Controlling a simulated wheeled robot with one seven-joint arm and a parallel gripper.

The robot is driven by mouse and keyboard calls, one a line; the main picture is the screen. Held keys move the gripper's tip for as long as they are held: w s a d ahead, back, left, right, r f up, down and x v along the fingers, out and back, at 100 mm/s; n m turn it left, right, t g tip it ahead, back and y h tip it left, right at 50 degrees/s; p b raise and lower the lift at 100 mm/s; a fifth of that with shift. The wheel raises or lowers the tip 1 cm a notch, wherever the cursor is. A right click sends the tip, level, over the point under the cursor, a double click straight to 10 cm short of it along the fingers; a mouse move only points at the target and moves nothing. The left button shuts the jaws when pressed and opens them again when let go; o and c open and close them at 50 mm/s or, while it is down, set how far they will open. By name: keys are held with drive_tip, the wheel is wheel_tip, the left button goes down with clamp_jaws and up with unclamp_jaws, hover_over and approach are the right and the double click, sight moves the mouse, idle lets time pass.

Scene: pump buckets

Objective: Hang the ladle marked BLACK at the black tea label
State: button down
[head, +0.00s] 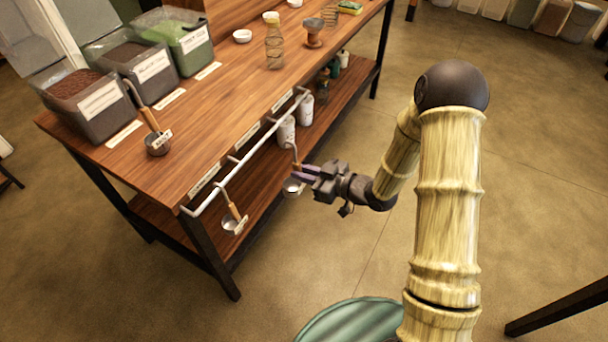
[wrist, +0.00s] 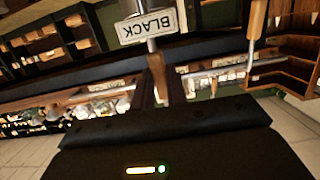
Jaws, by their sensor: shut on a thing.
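My gripper (head: 306,173) is shut on the wooden handle of a ladle, in front of the table's long side. The ladle's metal hook (head: 291,147) points up and its small bowl (head: 292,188) is below the fingers. In the wrist view its white tag (wrist: 147,27) reads BLACK, upside down. The hook appears apart from the pale rail (head: 240,166) along the table edge, though depth is hard to judge. Small labels sit on the table edge above the rail: a left one (head: 205,180), a middle one (head: 247,137) and a far one (head: 283,100). Their words are too small to read.
Another ladle (head: 232,216) hangs at the rail's near left end. A third ladle (head: 154,132) stands on the table (head: 205,130) before several labelled tea bins (head: 93,106). White canisters (head: 286,132) stand on the lower shelf behind the rail. A green round stool (head: 350,322) is at the bottom.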

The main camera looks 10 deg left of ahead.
drive_tip(key=shift+w, duration=0.1)
drive_tip(key=shift+x, duration=0.9)
drive_tip(key=f+b+x, duration=0.1)
drive_tip(key=b+x, duration=0.1)
drive_tip(key=x, duration=0.5)
drive_tip(key=shift+a, duration=0.2)
drive_tip(key=shift+f, duration=0.15)
idle(0.4)
drive_tip(key=c, duration=1.3)
unclamp_jaws()
drive_tip(key=shift+d, duration=0.1)
